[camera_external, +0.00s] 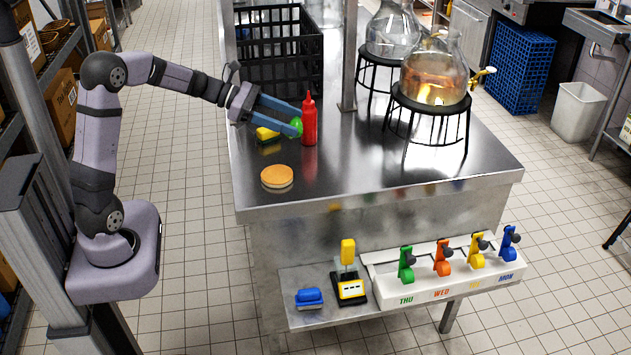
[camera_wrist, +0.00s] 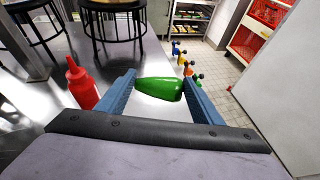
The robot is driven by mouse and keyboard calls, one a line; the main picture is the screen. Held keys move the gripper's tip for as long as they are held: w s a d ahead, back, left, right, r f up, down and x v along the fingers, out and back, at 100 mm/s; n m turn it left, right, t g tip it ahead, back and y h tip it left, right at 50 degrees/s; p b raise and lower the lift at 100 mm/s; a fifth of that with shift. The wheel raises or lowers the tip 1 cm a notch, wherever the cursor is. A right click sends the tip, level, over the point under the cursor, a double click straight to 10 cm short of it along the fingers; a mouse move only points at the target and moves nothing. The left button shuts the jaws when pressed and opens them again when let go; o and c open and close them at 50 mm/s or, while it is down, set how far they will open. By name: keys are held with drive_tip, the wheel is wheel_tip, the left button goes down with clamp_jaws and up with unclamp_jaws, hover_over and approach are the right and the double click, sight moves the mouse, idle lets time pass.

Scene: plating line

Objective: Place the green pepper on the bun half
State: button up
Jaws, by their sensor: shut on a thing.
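The green pepper (camera_wrist: 160,90) is held crosswise between the two blue fingers of my gripper (camera_wrist: 160,95) in the wrist view. In the external view my gripper (camera_external: 290,118) is shut on the pepper (camera_external: 296,126), which shows partly behind a finger. It appears to be above the steel table, near the red bottle. The bun half (camera_external: 277,177) lies on the table near its front left edge, lower in the picture than my gripper. I do not make out the bun half in the wrist view.
A red squeeze bottle (camera_external: 309,122) stands close right of my fingertips, also in the wrist view (camera_wrist: 82,86). A yellow object (camera_external: 267,134) lies left of the pepper. A black crate (camera_external: 280,50) and glass flasks on stands (camera_external: 435,75) stand farther back. The table's front right is clear.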

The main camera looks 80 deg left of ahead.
drive_tip(key=h, duration=0.1)
hover_over(270, 170)
drive_tip(key=shift+m, duration=0.3)
drive_tip(key=shift+f, duration=5)
drive_tip(key=shift+f+b, duration=0.15)
drive_tip(key=shift+b, duration=0.25)
drive_tip(key=o, duration=1)
drive_tip(key=shift+r, duration=0.25)
drive_tip(key=v, duration=1.2)
drive_tip(key=shift+w+r, duration=0.15)
drive_tip(key=shift+r, duration=0.05)
